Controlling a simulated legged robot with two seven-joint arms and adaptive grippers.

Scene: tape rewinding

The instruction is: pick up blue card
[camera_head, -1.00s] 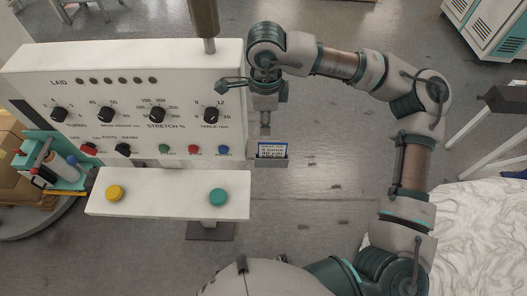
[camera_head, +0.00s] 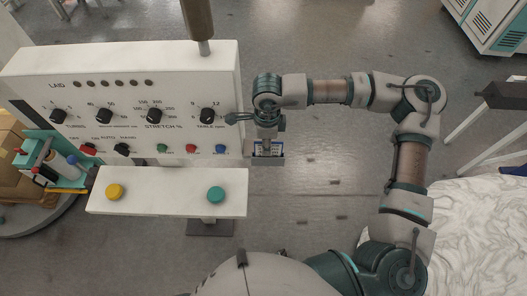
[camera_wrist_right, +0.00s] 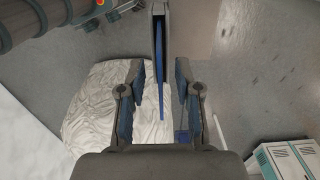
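The blue card stands in a small grey holder (camera_head: 268,160) on the right side of the white control panel. In the head view my right gripper (camera_head: 266,147) is over the holder and covers most of the card. In the right wrist view the card (camera_wrist_right: 161,75) shows edge-on as a thin blue strip below the grey holder (camera_wrist_right: 158,9). My right gripper (camera_wrist_right: 159,78) is open, one finger on each side of the card, with gaps visible on both sides. My left gripper is not in view.
The white control panel (camera_head: 90,65) with knobs and buttons is close to the left of my right gripper. A shelf (camera_head: 165,197) with yellow and teal buttons juts out below. A teal rack (camera_head: 60,175) is at far left. Floor to the right of the holder is clear.

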